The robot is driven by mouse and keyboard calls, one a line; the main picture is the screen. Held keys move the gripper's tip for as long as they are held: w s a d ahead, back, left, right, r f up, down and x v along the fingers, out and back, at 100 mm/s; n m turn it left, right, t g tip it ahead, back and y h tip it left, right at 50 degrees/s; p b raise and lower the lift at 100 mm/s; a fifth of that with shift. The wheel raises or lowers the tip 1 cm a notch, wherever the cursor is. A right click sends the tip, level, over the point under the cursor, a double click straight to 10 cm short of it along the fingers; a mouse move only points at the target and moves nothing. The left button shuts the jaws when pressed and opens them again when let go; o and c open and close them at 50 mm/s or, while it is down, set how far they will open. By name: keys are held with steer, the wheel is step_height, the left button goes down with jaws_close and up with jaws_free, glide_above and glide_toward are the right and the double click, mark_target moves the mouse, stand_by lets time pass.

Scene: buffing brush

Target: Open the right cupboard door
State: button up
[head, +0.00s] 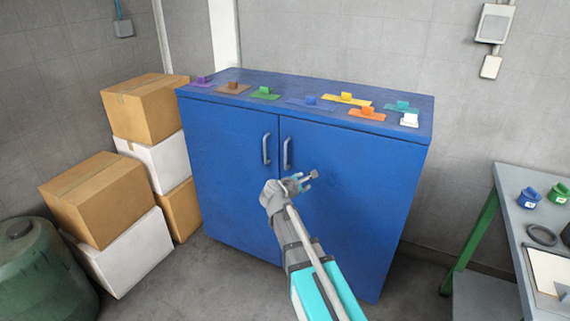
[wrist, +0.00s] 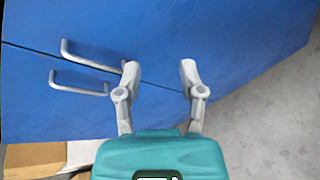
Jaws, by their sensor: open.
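The blue cupboard has two doors, both shut. The right cupboard door (head: 345,200) carries a grey vertical bar handle (head: 287,153) near the middle seam. The left door (head: 225,160) has a matching handle (head: 266,148) beside it. My gripper (head: 308,181) is open and empty in front of the right door, a little below and right of its handle in the head view. In the wrist view the open fingers (wrist: 160,72) face the blue doors near the seam. The right door's handle (wrist: 90,57) lies to their left, apart from the fingers, with the left door's handle (wrist: 78,86) below it.
Stacked boxes (head: 95,195) and a green barrel (head: 40,270) stand at left. A workbench (head: 515,205) stands at right. Floor between cupboard and bench is clear.

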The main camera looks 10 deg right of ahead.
mark_target(285, 152)
steer(key=w+a+n+t+y+b, duration=0.1)
steer(key=w+a+n+t+b, duration=0.3)
steer(key=w+a+n, duration=0.4)
steer(key=n+t, duration=0.1)
steer(key=n, duration=0.3)
steer(key=shift+a+r+t+y+b, duration=0.15)
steer(key=shift+t+y+b, duration=0.15)
steer(key=shift+b, duration=0.1)
steer(key=x, duration=1.3)
steer(key=shift+w+d, duration=0.3)
steer(key=shift+w, duration=0.05)
jaws_close()
